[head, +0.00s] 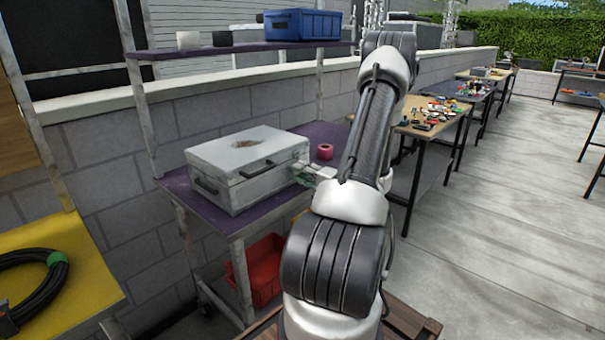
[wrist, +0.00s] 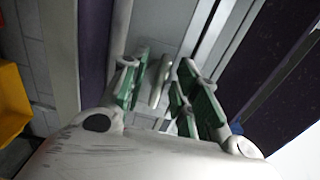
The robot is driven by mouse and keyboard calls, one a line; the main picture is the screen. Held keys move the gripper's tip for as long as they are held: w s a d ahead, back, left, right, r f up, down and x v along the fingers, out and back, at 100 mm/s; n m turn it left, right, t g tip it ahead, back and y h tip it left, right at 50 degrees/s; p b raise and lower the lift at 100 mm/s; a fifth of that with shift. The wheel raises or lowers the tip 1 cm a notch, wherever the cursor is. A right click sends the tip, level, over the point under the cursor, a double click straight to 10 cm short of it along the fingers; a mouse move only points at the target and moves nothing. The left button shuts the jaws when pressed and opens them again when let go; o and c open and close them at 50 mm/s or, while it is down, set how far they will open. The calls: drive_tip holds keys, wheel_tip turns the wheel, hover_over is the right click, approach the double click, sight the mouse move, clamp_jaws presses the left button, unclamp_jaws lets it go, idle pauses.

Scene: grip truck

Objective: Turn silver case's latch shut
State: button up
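The silver case (head: 225,160) sits on the purple cart top with its lid down. My gripper (head: 316,173) is at the right end of the case's front face. In the wrist view, my gripper (wrist: 165,90) has its two green-padded fingers apart, with a small pale latch piece (wrist: 157,82) in the gap between them. Clear space shows on both sides of the latch piece, so I am not holding it. The case's grey face (wrist: 180,28) fills the middle behind the fingers. The latch cannot be made out in the head view.
A pink tape roll (head: 324,151) stands behind my gripper on the purple cart top (head: 222,219). A blue bin (head: 302,24) is on the shelf above. A red bin (head: 266,270) is below. A yellow table (head: 70,290) with black cable is at left; open floor lies right.

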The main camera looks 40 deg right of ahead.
drive_tip(key=s, duration=1.2)
drive_tip(key=shift+d, duration=0.45)
